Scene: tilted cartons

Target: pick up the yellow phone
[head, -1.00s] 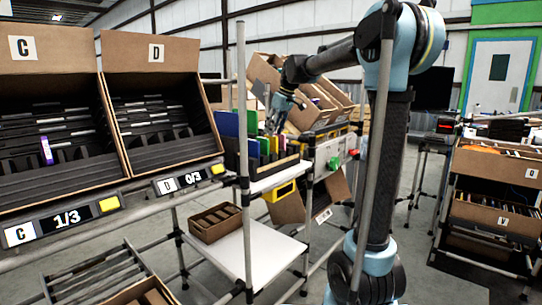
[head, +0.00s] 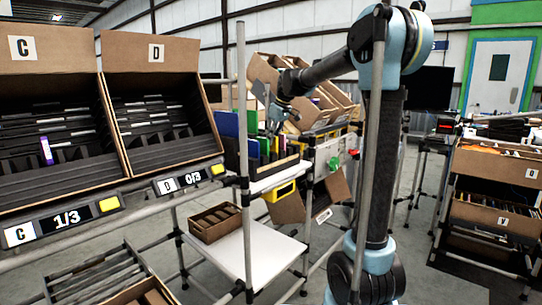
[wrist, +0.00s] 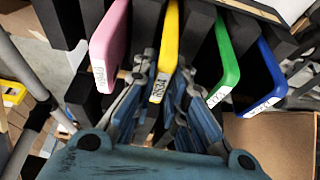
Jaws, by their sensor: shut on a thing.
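The yellow phone (wrist: 166,48) stands on edge in a dark slotted rack in the wrist view, with a white label on its near end. A pink phone (wrist: 109,45) is to its left; a green phone (wrist: 228,60) and a blue phone (wrist: 266,75) are to its right. My gripper (wrist: 163,84) has a finger on each side of the yellow phone and is shut on it. In the head view my gripper (head: 274,122) reaches down at the rack on the white shelf, where its fingertips and the phone are hard to make out.
Dark rack dividers (wrist: 198,25) stand close between the phones. In the head view a grey upright pole (head: 242,150) stands left of the rack. Cartons C (head: 50,55) and D (head: 150,52) tilt at the left. A small brown box (head: 215,222) sits on the lower white shelf.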

